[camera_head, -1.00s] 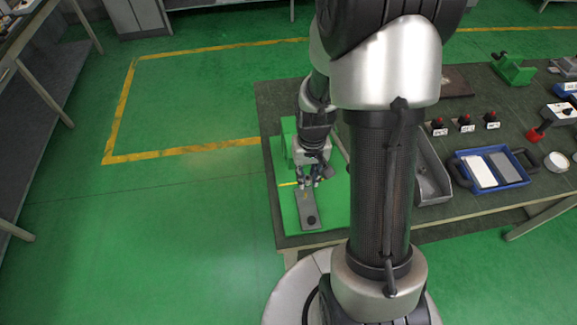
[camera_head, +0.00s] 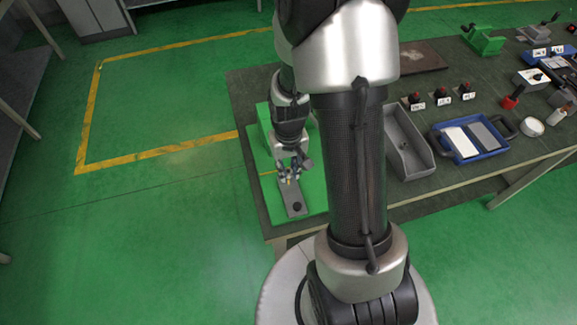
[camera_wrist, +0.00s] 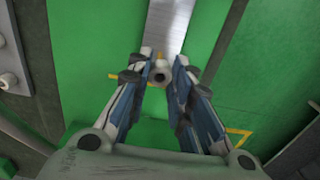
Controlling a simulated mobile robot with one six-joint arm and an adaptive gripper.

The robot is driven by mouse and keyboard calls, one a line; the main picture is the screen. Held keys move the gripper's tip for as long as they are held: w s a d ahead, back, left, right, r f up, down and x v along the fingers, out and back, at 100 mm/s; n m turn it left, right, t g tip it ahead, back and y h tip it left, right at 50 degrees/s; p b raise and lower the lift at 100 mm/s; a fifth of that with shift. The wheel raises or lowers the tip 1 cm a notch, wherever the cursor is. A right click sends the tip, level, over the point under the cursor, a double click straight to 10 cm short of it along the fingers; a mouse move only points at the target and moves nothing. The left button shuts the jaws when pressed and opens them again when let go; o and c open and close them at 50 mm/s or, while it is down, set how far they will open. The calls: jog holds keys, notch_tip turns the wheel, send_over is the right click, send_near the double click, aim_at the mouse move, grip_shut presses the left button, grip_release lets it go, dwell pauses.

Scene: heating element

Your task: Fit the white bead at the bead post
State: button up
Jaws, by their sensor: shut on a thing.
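My gripper (camera_head: 289,180) is over the far end of a grey metal plate (camera_head: 293,202). In the wrist view my gripper (camera_wrist: 162,78) has its two fingers close together around a small whitish bead (camera_wrist: 159,75) with a dark hole. The grey plate (camera_wrist: 172,24) runs out beyond the fingertips. A small yellow piece shows just beyond the bead, between the fingertips; I cannot tell whether it is the bead post. The bead is too small to make out in the head view. Whether it touches the plate is unclear.
The plate lies on a green board (camera_head: 316,199) at the table's near left corner, with a black disc (camera_head: 297,207) at its near end. A grey bin (camera_head: 407,145) and a blue tray (camera_head: 469,139) stand to the right. My arm hides part of the table.

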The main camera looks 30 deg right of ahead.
jog(key=shift+f+b, duration=0.5)
jog(key=shift+f, duration=0.4)
jog(key=shift+f+b, duration=1.25)
jog(key=shift+f, duration=0.35)
dwell(0.6)
jog(key=o, duration=0.8)
jog(key=shift+o, duration=0.2)
jog(key=shift+r, duration=0.1)
notch_tip(320, 180, up, 12)
dwell(0.4)
notch_tip(320, 180, up, 10)
jog(key=n+t, duration=0.1)
jog(key=t, duration=0.1)
send_over(288, 177)
jog(key=s+a, duration=0.4)
jog(key=a, duration=0.1)
jog(key=s+a+r+n+t, duration=0.2)
jog(key=s+a+r, duration=0.3)
jog(key=s, duration=0.3)
jog(key=shift+s+r+t, duration=0.25)
jog(key=shift+t, duration=0.05)
